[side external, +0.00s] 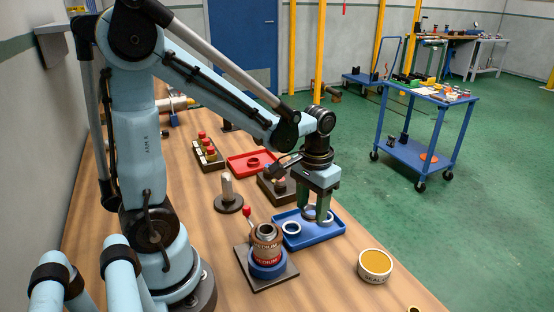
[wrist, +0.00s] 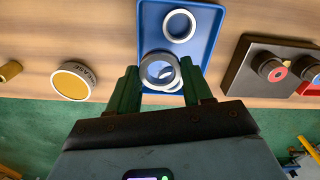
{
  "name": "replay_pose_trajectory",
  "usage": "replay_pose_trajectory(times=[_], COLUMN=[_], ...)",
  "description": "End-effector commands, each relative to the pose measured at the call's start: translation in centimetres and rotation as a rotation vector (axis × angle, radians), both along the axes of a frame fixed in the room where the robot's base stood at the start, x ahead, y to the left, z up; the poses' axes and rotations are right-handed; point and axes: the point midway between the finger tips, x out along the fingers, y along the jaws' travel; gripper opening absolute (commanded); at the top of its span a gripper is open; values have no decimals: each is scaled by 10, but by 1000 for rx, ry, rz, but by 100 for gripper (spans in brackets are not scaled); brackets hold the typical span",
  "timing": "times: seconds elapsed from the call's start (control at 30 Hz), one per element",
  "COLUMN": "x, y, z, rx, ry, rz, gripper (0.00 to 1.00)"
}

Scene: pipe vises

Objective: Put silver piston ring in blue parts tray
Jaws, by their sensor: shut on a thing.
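My gripper (side external: 316,212) is shut on a silver piston ring (side external: 310,213), low over the blue parts tray (side external: 322,236). In the wrist view the green fingers of my gripper (wrist: 160,77) are on either side of this silver ring (wrist: 146,70), which overlaps the near part of the tray (wrist: 150,20). Whether the held ring touches the tray floor I cannot tell. A second silver ring (side external: 291,233) lies flat in the tray; it also shows in the wrist view (wrist: 166,26), farther in. Another rim shows inside the held ring's outline, possibly a further ring.
A red tray (side external: 238,165) holds a dark red ring. A vise with a red-labelled can (side external: 266,236) stands left of the blue tray, near a grey peg (side external: 227,188) on a round base. A round tin (side external: 375,266) with a yellow top stands to the right, near the bench edge.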

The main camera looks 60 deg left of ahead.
Motion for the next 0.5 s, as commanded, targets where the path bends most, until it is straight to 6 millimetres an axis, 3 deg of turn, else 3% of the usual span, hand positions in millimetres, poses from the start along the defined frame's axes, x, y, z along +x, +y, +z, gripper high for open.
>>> replay_pose_trajectory(times=[0.2,0.5], x=[8,9], y=[20,22], z=[-13,-38], rx=[0,0], ry=[0,-1], rz=[0,-1], gripper=[13,13])
